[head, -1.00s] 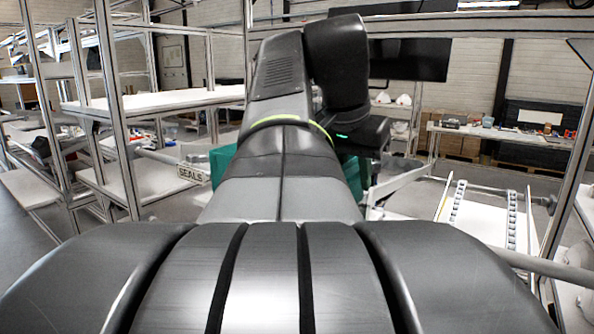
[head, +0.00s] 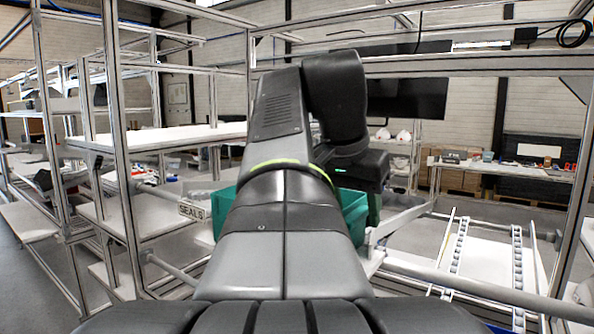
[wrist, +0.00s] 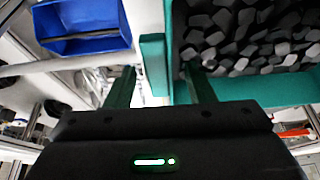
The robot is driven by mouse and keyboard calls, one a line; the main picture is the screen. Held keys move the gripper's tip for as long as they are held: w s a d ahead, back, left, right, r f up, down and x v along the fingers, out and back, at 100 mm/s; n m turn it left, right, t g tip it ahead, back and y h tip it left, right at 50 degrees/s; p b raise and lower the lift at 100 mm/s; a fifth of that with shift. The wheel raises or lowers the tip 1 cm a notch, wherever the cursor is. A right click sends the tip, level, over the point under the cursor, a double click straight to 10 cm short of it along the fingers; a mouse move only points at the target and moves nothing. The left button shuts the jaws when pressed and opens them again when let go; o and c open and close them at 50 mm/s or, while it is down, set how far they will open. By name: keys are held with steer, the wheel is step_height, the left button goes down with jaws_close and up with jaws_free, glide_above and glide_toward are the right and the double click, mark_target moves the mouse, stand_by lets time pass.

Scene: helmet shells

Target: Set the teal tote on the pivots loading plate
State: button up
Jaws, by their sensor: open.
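The teal tote (head: 355,214) sits at shelf height behind my arm in the head view, its middle hidden by the arm. In the wrist view the tote (wrist: 262,92) is at the right, filled with grey angular pieces (wrist: 250,32). My gripper (wrist: 162,76) is open. Its two fingers are apart, with the tote's rim between them and the right finger at the inner side. I cannot tell whether either finger touches the rim.
Metal-framed shelving (head: 125,130) stands close on the left. A roller track (head: 515,262) lies at the right, and a table with small items (head: 500,170) stands behind it. A blue bin (wrist: 82,27) is left of the tote in the wrist view.

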steer(key=v, duration=1.2)
steer(key=shift+p, duration=0.45)
steer(key=shift+f, duration=0.1)
steer(key=x, duration=1.3)
steer(key=shift+w+d+f+b, duration=0.15)
steer(key=shift+f+b, duration=0.1)
steer(key=shift+b, duration=0.15)
steer(key=shift+r, duration=0.3)
steer(key=shift+f, duration=0.1)
